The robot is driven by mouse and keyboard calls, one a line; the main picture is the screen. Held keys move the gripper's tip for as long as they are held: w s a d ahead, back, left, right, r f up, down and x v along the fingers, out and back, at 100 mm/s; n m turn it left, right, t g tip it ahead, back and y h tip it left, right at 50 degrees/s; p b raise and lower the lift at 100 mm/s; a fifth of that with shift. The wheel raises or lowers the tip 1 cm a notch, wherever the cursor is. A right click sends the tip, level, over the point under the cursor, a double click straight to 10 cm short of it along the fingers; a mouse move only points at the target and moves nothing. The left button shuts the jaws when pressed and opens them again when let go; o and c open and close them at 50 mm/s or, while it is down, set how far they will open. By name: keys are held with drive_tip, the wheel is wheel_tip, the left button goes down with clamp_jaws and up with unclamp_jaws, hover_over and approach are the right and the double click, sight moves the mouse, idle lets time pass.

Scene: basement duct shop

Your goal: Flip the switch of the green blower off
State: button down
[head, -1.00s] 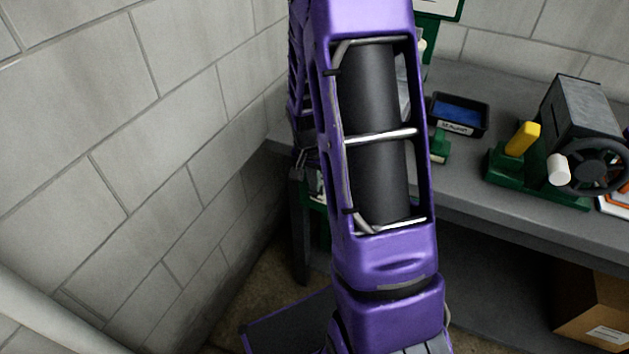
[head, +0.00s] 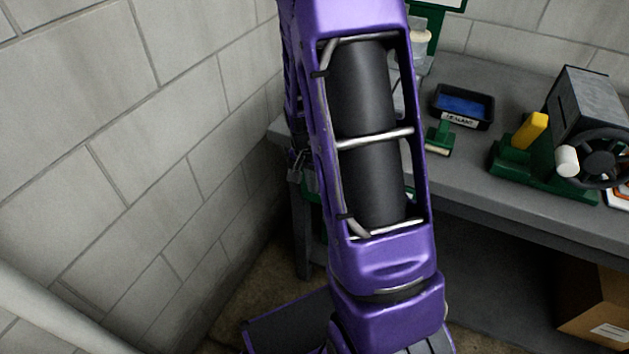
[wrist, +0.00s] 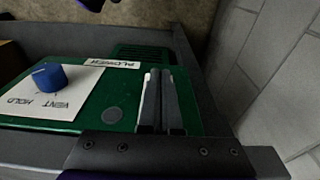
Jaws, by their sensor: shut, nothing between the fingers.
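My gripper (wrist: 159,74) is shut and empty, in front of the right part of the green face. A thin white strip shows along the fingers' left side; I cannot tell whether it is the switch. In the head view my arm hides most of the blower.
In the head view a grey bench holds a blue-filled sealant tray (head: 463,106), a green hand-wheel machine (head: 540,180) and a small green tool (head: 439,140). A block wall (head: 130,170) stands close on the left. A cardboard box (head: 592,300) sits under the bench.

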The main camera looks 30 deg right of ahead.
drive_tip(key=shift+s+a+f, duration=0.15)
drive_tip(key=shift+s+f, duration=0.05)
drive_tip(key=shift+f, duration=0.2)
drive_tip(key=shift+w+d+r, duration=0.35)
drive_tip(key=shift+w+d, duration=0.1)
drive_tip(key=shift+d, duration=0.1)
idle(0.3)
drive_tip(key=shift+r+p, duration=0.3)
drive_tip(key=s+a+r+p, duration=0.2)
drive_tip(key=a+r, duration=0.1)
drive_tip(key=r, duration=0.2)
drive_tip(key=s+a+r+p, duration=0.1)
drive_tip(key=s+a+r, duration=0.1)
drive_tip(key=r, duration=0.3)
drive_tip(key=shift+s+a+r+p, duration=0.35)
drive_tip(key=shift+a+r+p, duration=0.05)
drive_tip(key=shift+a, duration=0.1)
